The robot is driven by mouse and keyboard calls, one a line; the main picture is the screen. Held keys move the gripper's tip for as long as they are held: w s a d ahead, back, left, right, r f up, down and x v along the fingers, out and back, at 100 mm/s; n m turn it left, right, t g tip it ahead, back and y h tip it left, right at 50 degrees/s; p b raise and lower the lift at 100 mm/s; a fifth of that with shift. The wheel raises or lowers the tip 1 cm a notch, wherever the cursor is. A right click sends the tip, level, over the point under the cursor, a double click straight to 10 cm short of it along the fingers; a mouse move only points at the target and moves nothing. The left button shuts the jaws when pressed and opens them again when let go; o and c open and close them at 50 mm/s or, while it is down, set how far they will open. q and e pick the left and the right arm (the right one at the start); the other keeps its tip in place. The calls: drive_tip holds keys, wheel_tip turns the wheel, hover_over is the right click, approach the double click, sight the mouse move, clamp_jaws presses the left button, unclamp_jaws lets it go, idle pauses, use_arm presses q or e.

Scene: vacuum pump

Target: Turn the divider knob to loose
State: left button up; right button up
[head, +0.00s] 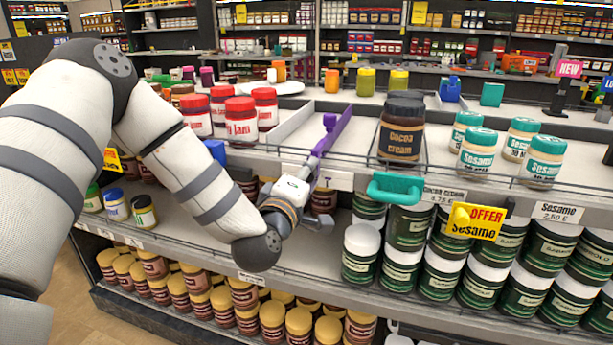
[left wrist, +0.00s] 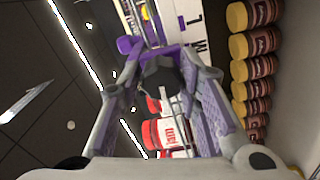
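The purple divider (head: 331,134) runs back across the upper shelf between the red-lidded jam jars and the dark cocoa cream jar. Its front end is partly covered by my left gripper (head: 323,198). In the left wrist view the two fingers of the left gripper (left wrist: 165,85) stand apart. A dark round part, seemingly the knob (left wrist: 160,78), shows between them, with purple parts (left wrist: 130,46) just beyond. I cannot tell whether the fingers touch it. A white strip with the letters M and L (left wrist: 196,35) lies beyond. The knob's setting is not readable. My right gripper is not in view.
Jam jars (head: 241,121) stand left of the divider and a cocoa cream jar (head: 401,130) right of it. A teal handle (head: 394,188) projects from the shelf edge. Green-labelled jars (head: 360,252) fill the shelf below. An empty white lane (head: 283,138) lies left of the divider.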

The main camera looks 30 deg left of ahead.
use_arm(q)
drive_tip(key=shift+o, duration=0.9)
drive_tip(key=v, duration=0.7)
drive_tip(key=shift+s, duration=0.25)
